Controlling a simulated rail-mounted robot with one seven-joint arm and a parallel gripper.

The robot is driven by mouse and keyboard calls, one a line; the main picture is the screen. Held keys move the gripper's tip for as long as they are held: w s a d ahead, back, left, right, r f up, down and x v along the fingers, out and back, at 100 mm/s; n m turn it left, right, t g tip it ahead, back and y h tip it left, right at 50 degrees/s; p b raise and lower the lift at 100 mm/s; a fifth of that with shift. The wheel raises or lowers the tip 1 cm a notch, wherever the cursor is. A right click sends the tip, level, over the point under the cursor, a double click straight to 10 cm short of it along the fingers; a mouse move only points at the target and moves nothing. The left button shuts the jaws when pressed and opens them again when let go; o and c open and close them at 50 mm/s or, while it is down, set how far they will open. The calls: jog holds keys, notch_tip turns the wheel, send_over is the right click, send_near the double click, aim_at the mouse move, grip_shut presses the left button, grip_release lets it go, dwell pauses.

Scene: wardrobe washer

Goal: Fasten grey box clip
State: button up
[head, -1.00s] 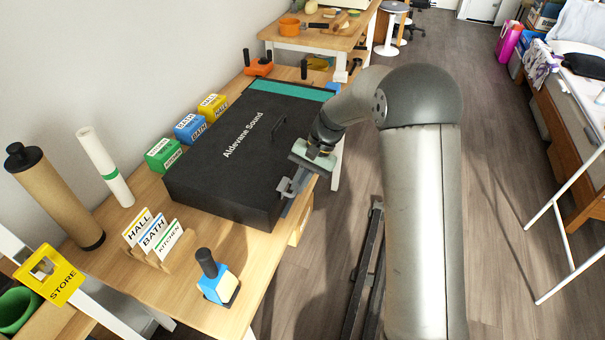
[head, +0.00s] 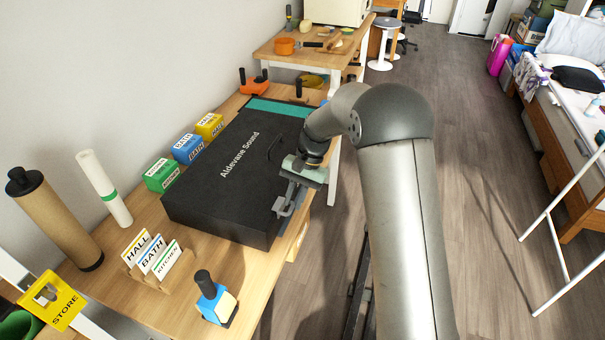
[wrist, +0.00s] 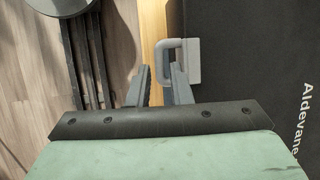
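The box is a dark, flat-lidded case (head: 222,165) marked "Aldevane Sound", lying shut on the wooden workbench. Its grey clip, a loop on a small plate, is on the side facing my arm; it shows in the wrist view (wrist: 190,64). My gripper (wrist: 161,72) is open, with its two dark fingers apart. In the wrist view the loop's near bar appears between the fingertips, and the right fingertip overlaps the loop's opening. I cannot tell whether they touch. In the head view my gripper (head: 284,200) is at the case's right side and partly hides the clip.
Green, blue (head: 188,149) and yellow boxes stand behind the case. A card holder (head: 150,265), a blue stamp-like block (head: 216,303), a cardboard tube (head: 55,222) and a white roll (head: 104,188) are at the left. Open floor lies right of the bench.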

jog(key=v, duration=1.6)
jog(key=shift+d+r, duration=0.15)
jog(key=shift+r, duration=0.1)
jog(key=shift+w, duration=0.1)
jog(key=s+d+r+n+t+h, duration=0.1)
jog(key=s+d, duration=0.2)
jog(key=s, duration=0.6)
jog(key=s+d+r+n+t+h, duration=0.1)
jog(key=s+d, duration=0.1)
jog(key=s, duration=0.7)
jog(key=s+d+f+n+t, duration=0.1)
jog(key=s+d+f, duration=0.1)
jog(key=s, duration=0.6)
jog(key=s+d+f+n+h, duration=0.1)
jog(key=s+f, duration=0.3)
jog(key=s, duration=0.3)
jog(key=shift+s+d+f+t, duration=0.3)
jog(key=shift+s+d+t, duration=0.05)
jog(key=shift+d+t, duration=0.05)
jog(key=shift+o, duration=0.3)
